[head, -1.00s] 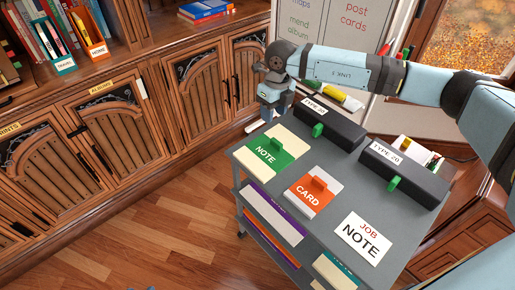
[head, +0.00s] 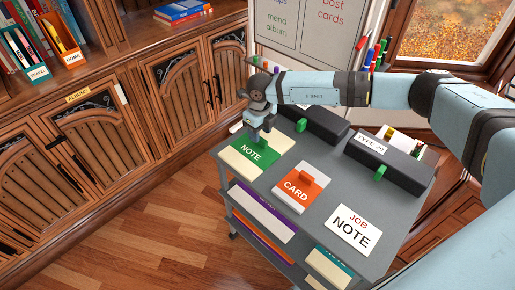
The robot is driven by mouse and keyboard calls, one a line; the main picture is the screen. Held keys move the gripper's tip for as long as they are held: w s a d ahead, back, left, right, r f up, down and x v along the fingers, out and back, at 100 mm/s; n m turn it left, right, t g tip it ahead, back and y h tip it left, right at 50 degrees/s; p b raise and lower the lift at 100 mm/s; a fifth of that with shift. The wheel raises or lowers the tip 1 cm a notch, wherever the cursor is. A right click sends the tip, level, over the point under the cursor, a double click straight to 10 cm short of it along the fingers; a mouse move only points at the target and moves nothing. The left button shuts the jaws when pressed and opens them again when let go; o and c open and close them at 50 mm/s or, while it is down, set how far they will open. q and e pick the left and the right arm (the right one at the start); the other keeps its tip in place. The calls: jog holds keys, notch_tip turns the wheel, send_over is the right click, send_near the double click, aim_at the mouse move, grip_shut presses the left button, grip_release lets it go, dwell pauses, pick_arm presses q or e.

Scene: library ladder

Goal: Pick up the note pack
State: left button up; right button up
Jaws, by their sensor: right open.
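The note pack (head: 252,155) lies on the grey cart's top (head: 318,160), at its left end. It is a cream pack with a green band marked NOTE and a raised green tab. My right gripper (head: 254,136) hangs over the far part of the green band, pointing down. It is open, and its fingertips are close to the tab, which it partly hides. I cannot tell whether they touch it. My left gripper is out of view.
An orange CARD pack (head: 300,187) lies beside the note pack, and a JOB NOTE sign (head: 354,230) lies further right. Two dark type boxes, one labelled TYPE 2B (head: 387,157), stand along the back. Wooden cabinets (head: 130,140) are on the left.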

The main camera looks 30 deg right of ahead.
aim_at(257, 146)
notch_tip(257, 146, down, 3)
jog(key=shift+r, duration=0.1)
jog(key=shift+c, duration=0.5)
grip_shut()
jog(key=shift+r, duration=0.15)
